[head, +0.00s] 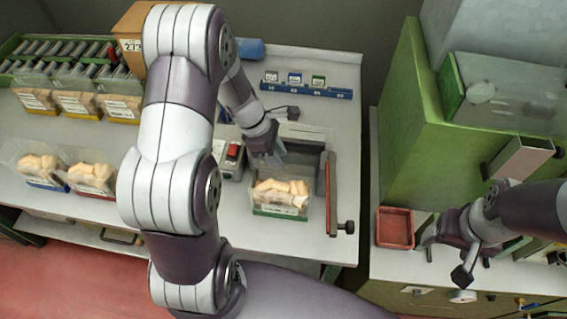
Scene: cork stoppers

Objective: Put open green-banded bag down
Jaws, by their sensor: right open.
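The green-banded bag (281,209), clear and filled with pale cork stoppers, stands on the table in front of a grey device with a long dark bar at its right. The green band runs along its lower front. My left gripper (276,159) points down just behind the corks, at the bag's upper back. Its fingertips are small and partly blend with the clear film, so I cannot tell whether they touch or grip it. My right gripper (458,262) is open and empty at the right, over the side counter and beside a small red tray (395,228).
A blue-banded bag (45,183) and a red-banded bag (95,192) of corks stand at the left. Several labelled bags (77,104) stand behind them. A blue rack (305,90) holds small tags at the back. A green cabinet (425,130) rises at the right.

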